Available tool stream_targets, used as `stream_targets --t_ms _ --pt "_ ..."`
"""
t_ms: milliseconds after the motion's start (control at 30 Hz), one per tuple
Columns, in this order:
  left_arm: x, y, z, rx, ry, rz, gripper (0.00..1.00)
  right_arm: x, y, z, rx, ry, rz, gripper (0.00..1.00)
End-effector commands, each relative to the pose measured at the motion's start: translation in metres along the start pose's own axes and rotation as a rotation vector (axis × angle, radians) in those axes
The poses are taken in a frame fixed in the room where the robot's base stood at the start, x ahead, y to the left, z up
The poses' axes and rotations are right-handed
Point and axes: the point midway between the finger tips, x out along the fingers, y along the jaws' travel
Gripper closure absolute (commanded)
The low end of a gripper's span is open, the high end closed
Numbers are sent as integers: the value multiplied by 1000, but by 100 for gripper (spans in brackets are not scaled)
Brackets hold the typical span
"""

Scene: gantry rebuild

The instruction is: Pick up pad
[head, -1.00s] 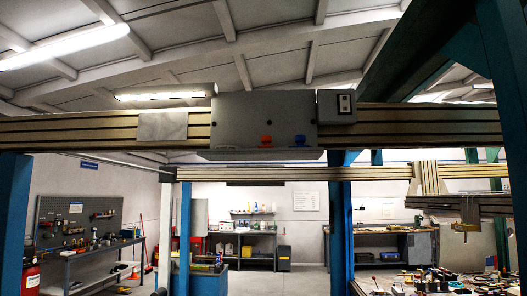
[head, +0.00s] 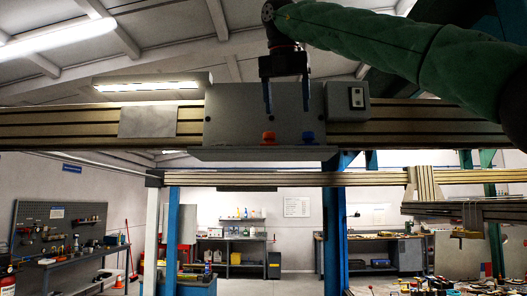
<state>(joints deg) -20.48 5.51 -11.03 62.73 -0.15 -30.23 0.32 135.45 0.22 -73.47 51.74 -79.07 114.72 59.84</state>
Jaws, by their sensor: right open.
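My right gripper (head: 286,112) points down in front of the grey panel. Its two dark fingers are wide apart with nothing between them. The left fingertip is above the orange piece and the right one above the blue piece, both apart from them in the picture. My left gripper is not in view.
A grey control box (head: 347,101) is fixed right of the panel. A pale plate (head: 147,121) sits on the beam (head: 45,126) at left. A second beam (head: 290,178) runs behind. Blue posts (head: 334,235) stand below. My green right arm covers the upper right.

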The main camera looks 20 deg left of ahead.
Motion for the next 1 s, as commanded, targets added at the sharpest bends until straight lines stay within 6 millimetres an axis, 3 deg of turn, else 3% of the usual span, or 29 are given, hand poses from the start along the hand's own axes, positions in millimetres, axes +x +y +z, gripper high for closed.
stream_targets --t_ms 33,100,233,633,833,900,1000 --pt "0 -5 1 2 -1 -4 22 2 17 -9 -18 -2 -12 30" --pt "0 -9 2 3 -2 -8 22 5 31 -18 -34 -4 -23 30" --pt "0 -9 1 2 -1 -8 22 8 45 -26 -50 -5 -35 30" --pt "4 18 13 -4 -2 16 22 34 46 -27 -53 -4 -36 30" --pt "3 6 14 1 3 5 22 46 45 -24 -53 -2 -35 30" --pt "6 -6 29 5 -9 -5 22 52 45 -24 -54 -3 -36 30" --pt "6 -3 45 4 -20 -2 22 62 45 -23 -54 -3 -35 30"
